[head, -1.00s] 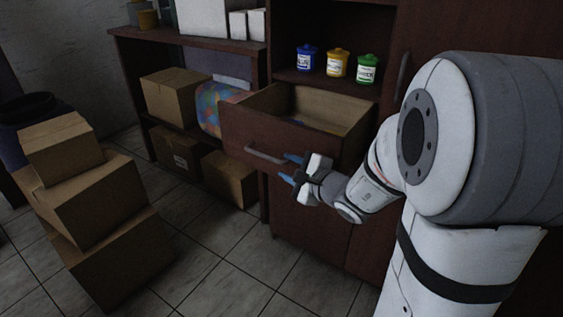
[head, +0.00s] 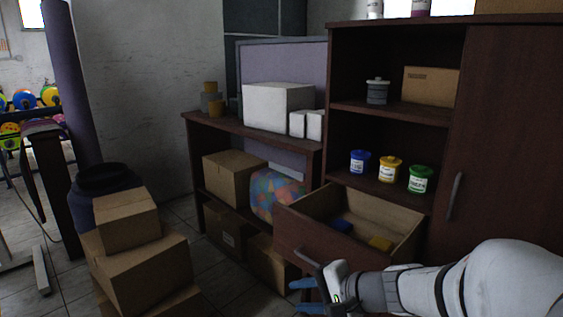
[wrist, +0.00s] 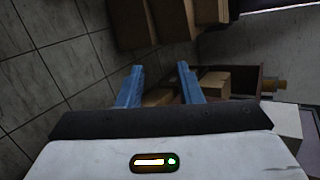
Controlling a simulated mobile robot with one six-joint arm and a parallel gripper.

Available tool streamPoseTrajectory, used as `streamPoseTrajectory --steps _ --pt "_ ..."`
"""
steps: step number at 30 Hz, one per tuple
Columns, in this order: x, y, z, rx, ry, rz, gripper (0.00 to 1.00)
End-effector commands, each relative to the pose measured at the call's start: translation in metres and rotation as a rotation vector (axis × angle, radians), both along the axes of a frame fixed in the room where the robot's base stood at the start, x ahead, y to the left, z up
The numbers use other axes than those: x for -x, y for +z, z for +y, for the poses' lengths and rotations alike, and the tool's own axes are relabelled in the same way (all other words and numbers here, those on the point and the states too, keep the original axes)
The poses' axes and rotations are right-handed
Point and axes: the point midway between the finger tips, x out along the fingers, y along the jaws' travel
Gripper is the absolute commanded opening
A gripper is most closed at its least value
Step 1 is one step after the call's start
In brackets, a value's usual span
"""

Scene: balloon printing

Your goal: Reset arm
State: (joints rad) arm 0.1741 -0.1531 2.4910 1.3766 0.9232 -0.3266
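My arm reaches in from the lower right in the head view. My gripper (head: 296,294) is at the bottom edge there, in front of the open drawer (head: 292,239) and close to its handle (head: 306,257). I cannot tell whether it touches the handle. The wrist view shows the two blue fingers of my gripper (wrist: 160,76) apart with nothing between them.
Blue (head: 360,161), yellow (head: 390,168) and green (head: 420,178) pots stand on the shelf above the drawer. Stacked cardboard boxes (head: 140,265) stand at the left. Tiled floor (wrist: 60,60) shows in the wrist view.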

Motion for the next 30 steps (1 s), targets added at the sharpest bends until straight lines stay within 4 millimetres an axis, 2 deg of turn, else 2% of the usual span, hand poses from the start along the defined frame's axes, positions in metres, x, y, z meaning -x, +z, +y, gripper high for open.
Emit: streamPoseTrajectory --steps 1,8,15,24,30 --pt "0.011 0.016 0.003 0.053 0.055 0.000 0.33" --pt "0.061 0.039 -0.004 0.331 0.286 0.013 0.33" --pt "0.097 0.069 -0.037 0.656 0.476 0.007 0.33" --pt "0.114 0.112 -0.087 1.017 0.616 -0.023 0.33" --pt "0.116 0.121 -0.100 1.105 0.640 -0.031 0.33"
